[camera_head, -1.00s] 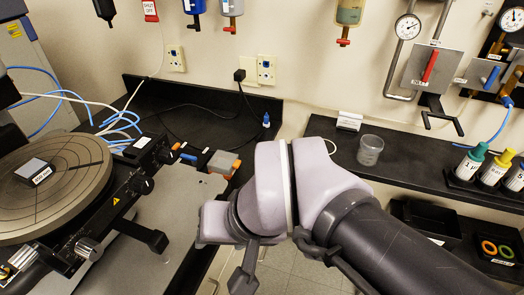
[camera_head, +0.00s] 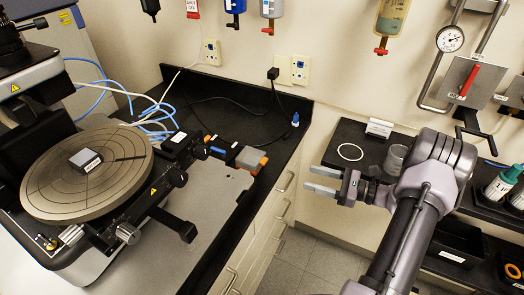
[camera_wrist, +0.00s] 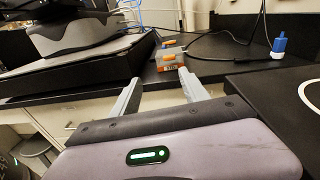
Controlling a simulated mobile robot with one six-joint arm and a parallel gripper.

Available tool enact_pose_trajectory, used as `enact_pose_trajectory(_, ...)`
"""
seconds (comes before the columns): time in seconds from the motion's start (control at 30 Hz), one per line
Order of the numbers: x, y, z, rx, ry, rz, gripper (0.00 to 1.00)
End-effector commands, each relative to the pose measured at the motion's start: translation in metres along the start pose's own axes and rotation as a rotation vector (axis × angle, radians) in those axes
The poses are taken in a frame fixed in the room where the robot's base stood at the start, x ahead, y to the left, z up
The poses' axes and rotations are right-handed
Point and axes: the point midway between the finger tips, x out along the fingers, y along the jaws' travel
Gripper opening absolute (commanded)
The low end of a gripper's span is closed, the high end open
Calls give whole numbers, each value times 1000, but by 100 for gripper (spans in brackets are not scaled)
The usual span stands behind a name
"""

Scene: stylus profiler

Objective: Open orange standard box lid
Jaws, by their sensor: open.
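A small grey box with orange parts (camera_head: 250,158) sits at the right edge of the counter beside the stage in the head view. It also shows in the wrist view (camera_wrist: 171,62), straight ahead between my finger tips, with orange on its front and an orange piece behind it. I cannot make out whether its lid is shut. My gripper (camera_head: 308,179) is open and empty, pointing left toward the box with a clear gap between them. Its two fingers (camera_wrist: 161,78) also show in the wrist view.
A round stage (camera_head: 85,185) with a small grey block stands left of the box. Cables lie on the black counter behind. A blue-capped bottle (camera_wrist: 279,45) stands right of the box. There is open space between the counters.

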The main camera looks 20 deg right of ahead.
Motion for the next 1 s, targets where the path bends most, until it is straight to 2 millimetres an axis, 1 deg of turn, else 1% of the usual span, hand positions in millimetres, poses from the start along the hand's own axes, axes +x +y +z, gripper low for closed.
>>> enact_pose_trajectory(0.03,-10,-5,-10,26,-25,-41,53)
enact_pose_trajectory(0.07,-14,-7,-14,36,-37,-60,53)
enact_pose_trajectory(0.1,-15,-9,-17,43,-46,-74,53)
enact_pose_trajectory(0.17,-10,-11,-19,47,-51,-80,53)
enact_pose_trajectory(0.27,12,-11,-18,47,-51,-76,53)
enact_pose_trajectory(0.5,87,-16,-16,45,-49,-72,53)
enact_pose_trajectory(0.6,114,-18,-14,46,-48,-71,53)
enact_pose_trajectory(0.7,134,-20,-13,46,-49,-73,53)
enact_pose_trajectory(0.8,147,-21,-12,46,-48,-74,53)
enact_pose_trajectory(0.9,154,-22,-11,46,-48,-75,53)
enact_pose_trajectory(1.0,157,-22,-10,46,-48,-75,53)
